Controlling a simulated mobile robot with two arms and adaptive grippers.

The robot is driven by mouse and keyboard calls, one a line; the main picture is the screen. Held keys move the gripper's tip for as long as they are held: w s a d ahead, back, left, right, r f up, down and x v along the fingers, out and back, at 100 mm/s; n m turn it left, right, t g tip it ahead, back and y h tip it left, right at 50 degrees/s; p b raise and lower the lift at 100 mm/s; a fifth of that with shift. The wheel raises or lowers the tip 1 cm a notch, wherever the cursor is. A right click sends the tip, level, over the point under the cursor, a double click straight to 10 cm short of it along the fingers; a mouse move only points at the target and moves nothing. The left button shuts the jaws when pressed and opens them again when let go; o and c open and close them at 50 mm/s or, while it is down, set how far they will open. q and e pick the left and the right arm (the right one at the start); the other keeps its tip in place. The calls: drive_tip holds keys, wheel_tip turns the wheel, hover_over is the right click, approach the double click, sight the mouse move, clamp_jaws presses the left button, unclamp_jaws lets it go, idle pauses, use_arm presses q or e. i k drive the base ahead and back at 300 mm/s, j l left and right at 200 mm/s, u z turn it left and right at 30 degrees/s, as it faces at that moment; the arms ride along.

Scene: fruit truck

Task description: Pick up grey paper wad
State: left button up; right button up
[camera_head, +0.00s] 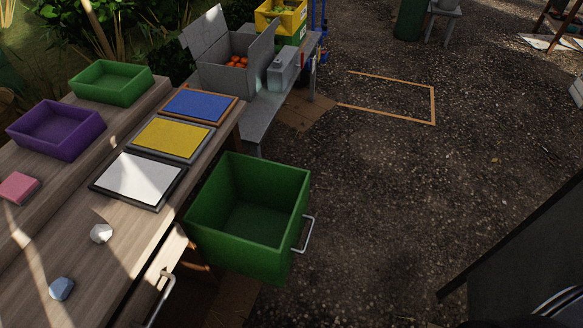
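A small pale grey-white crumpled wad (101,233) lies on the wooden table (50,247) at the left, in front of the white framed panel. A second small crumpled lump, blue-grey (61,288), lies nearer on the same table, close to the bottom left. From colour alone I cannot be sure which is the grey paper wad. Both rest apart from other things. Neither of my grippers is in view.
Green (113,96) and purple (30,143) trays and a pink block (18,187) stand at the left. White (138,182), yellow (169,142) and blue (200,106) panels line the table. A green bin (283,168) stands beside it. The gravel ground (375,185) is mostly clear.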

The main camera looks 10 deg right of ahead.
sight(100, 233)
drive_tip(key=z, duration=0.45)
drive_tip(key=u, duration=1.6)
